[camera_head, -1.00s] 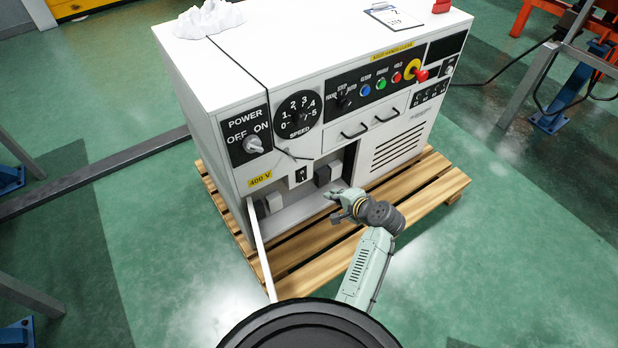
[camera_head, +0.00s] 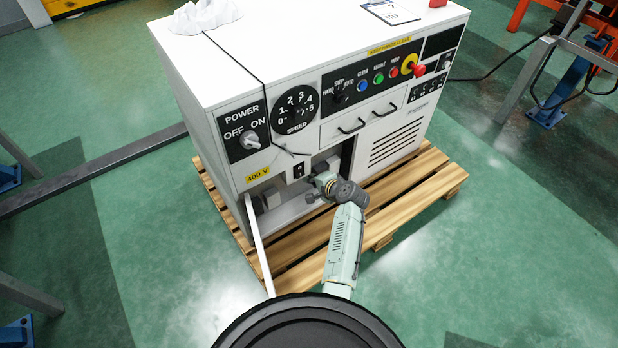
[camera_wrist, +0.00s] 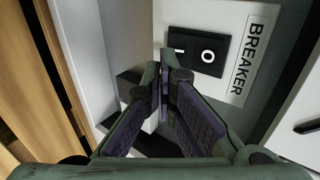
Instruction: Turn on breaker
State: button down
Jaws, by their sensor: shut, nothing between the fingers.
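The breaker (camera_wrist: 197,51) is a black rocker switch marked I and O on a white plate that reads BREAKER. It fills the upper middle of the wrist view and is small in the head view (camera_head: 299,170), inside the cabinet's open compartment. My gripper (camera_wrist: 160,70) is shut and empty, its fingertips together just to the left of the rocker, near the I side. Whether the tips touch the switch I cannot tell. In the head view my gripper (camera_head: 316,188) is at the opening, below and right of the breaker.
The white cabinet (camera_head: 215,75) stands on a wooden pallet (camera_head: 425,190). Its compartment door (camera_head: 257,245) hangs open on the left. Grey blocks (camera_head: 270,198) sit inside. Drawer handles (camera_head: 352,126) stick out above right.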

aim_at(300, 171)
jog(key=shift+w+a+f, duration=0.1)
jog(key=shift+w+a, duration=0.3)
jog(key=shift+w, duration=0.2)
jog(key=shift+w+a+f+b, duration=0.25)
jog(key=shift+w+b, duration=0.1)
jog(key=shift+b, duration=0.15)
jog(key=shift+r, duration=0.1)
jog(key=shift+r+p, duration=0.75)
jog(key=shift+p, duration=0.05)
